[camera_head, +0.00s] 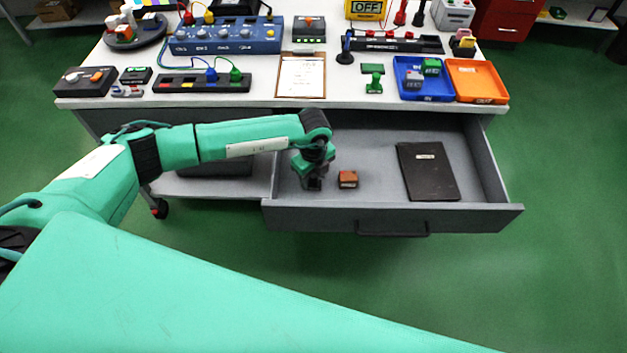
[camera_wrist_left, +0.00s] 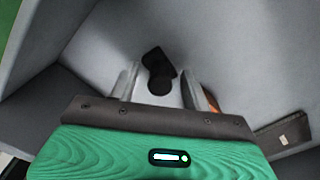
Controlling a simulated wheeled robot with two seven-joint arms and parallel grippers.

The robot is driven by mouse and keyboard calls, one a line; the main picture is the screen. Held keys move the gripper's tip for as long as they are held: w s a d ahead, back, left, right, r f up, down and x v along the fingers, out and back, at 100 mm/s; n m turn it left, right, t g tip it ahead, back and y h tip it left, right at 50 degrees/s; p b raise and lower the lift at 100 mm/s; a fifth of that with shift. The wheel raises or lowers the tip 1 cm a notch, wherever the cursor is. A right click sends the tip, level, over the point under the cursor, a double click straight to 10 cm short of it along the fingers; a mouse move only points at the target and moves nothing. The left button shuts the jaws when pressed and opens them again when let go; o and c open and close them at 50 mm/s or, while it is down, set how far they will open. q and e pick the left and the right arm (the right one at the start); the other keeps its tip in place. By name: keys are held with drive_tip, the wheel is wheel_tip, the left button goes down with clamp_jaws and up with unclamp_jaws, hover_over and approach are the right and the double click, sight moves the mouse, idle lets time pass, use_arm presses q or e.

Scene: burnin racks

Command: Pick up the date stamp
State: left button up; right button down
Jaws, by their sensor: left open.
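My left gripper (camera_head: 314,182) is low inside the open drawer, pointing down near its left end. In the left wrist view the gripper (camera_wrist_left: 162,78) is open, with one finger on each side of a small black object (camera_wrist_left: 157,62). This black object looks like the date stamp, but I read no label on it. It stands between or just below the fingers; I cannot tell whether they touch it. In the head view the gripper hides it. My right gripper is not in view.
The drawer (camera_head: 390,216) also holds a small brown-orange block (camera_head: 348,179) just right of the gripper and a black notebook (camera_head: 428,172). Its walls are close around the gripper. On the tabletop are a green stamp (camera_head: 373,84), a clipboard (camera_head: 301,76), a blue tray (camera_head: 412,93) and an orange tray (camera_head: 476,92).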

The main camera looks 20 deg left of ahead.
sight(314, 175)
use_arm(q)
drive_tip(key=shift+c, duration=0.2)
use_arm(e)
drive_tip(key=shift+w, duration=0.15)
use_arm(q)
clamp_jaws()
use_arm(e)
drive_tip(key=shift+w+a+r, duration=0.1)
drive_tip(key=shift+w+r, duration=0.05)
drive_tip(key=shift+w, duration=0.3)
use_arm(q)
drive_tip(key=shift+r, duration=0.15)
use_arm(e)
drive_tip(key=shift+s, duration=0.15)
